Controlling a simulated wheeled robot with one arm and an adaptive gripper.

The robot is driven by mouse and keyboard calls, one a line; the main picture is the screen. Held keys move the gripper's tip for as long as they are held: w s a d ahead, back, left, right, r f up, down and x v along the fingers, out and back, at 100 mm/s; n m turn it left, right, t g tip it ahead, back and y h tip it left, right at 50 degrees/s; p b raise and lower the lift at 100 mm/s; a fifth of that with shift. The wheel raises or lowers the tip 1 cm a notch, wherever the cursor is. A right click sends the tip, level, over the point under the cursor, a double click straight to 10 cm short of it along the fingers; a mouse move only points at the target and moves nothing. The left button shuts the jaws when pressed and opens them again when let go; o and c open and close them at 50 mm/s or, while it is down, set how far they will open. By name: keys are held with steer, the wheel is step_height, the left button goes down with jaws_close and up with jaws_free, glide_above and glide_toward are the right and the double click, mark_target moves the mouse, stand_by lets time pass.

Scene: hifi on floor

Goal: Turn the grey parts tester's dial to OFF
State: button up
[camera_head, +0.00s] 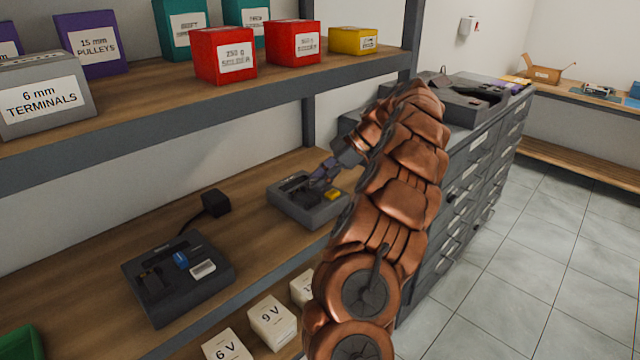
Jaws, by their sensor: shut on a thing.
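A grey tester (318,213) sits on the middle wooden shelf, left of my arm. It has a dark panel on its left part and a yellow block at its right. My gripper (322,174) reaches down onto the top of this tester, with its fingers shut at the dial. The dial itself is hidden by the fingers, so its setting cannot be read. A second, darker device (165,312) with a blue part and a white part sits nearer on the same shelf, apart from my gripper.
A black adapter block (215,203) with a cable stands behind the darker device. Red boxes (224,55) and a grey terminals box (45,95) stand on the shelf above. White 9 V boxes (271,322) are below. A grey drawer cabinet (468,185) stands right of my arm; the floor beyond is clear.

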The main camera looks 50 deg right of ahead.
steer(key=shift+n, duration=0.4)
steer(key=shift+g+y, duration=0.3)
steer(key=o, duration=1.2)
steer(key=shift+c, duration=0.2)
steer(key=shift+a+m, duration=0.1)
steer(key=shift+m, duration=0.2)
steer(key=shift+r, duration=0.1)
steer(key=shift+r+m+t+h+p, duration=0.15)
steer(key=shift+m+t+h+p, duration=0.4)
steer(key=shift+p, duration=0.35)
steer(key=shift+m+t+h+p, duration=0.3)
steer(key=shift+m+p, duration=0.25)
steer(key=shift+p, duration=1.2)
steer(key=shift+s+f, duration=0.1)
steer(key=shift+f, duration=0.1)
